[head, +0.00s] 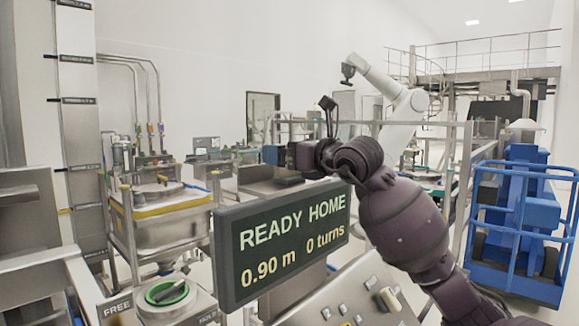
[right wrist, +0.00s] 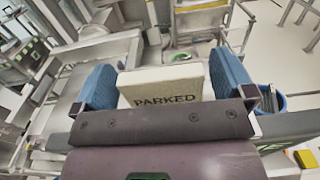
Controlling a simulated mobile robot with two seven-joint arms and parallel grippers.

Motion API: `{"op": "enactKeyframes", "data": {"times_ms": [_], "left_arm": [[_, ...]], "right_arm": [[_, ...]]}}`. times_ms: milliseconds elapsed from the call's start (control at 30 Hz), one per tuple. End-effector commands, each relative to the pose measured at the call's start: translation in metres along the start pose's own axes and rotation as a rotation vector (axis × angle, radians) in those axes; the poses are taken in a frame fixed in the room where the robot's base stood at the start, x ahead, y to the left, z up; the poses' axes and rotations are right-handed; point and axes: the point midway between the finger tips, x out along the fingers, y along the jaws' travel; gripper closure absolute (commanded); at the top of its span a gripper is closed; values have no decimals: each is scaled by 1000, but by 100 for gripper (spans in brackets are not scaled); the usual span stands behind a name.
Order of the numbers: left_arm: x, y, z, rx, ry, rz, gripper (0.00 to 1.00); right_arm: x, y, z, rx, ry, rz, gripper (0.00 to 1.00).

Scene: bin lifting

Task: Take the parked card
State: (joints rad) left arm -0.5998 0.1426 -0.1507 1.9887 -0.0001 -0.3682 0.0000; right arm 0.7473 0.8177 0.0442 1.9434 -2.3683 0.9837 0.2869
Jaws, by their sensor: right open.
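The parked card is a cream block marked "PARKED" (right wrist: 165,84) in the right wrist view. It sits between the two blue fingers of my right gripper (right wrist: 166,78), which is open around it. I cannot tell whether either finger touches it. The lower edge of the card is hidden behind the dark gripper body. In the head view my right gripper (head: 303,158) is above and behind the display, at the end of my dark arm coming from the lower right. The card cannot be made out there. My left gripper is not in view.
A display (head: 283,245) reading "READY HOME, 0.90 m, 0 turns" stands in front, below my right arm. A sloped control panel (head: 350,300) is beside it. A steel vessel (head: 165,225) stands at left, a blue lift (head: 520,220) at right. A label reads "FREE" (head: 117,308).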

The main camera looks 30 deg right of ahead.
Motion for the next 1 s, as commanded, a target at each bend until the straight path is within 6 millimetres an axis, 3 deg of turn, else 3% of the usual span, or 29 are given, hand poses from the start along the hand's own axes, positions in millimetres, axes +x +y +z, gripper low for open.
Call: {"op": "enactKeyframes", "data": {"times_ms": [200,433,733,1000], "left_arm": [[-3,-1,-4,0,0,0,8],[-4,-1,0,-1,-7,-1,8],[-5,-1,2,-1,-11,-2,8],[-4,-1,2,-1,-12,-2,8]], "right_arm": [[18,0,1,-1,0,0,0],[19,0,0,-1,0,0,0],[18,0,0,-1,-1,0,45],[18,0,2,-1,-2,0,45]]}}
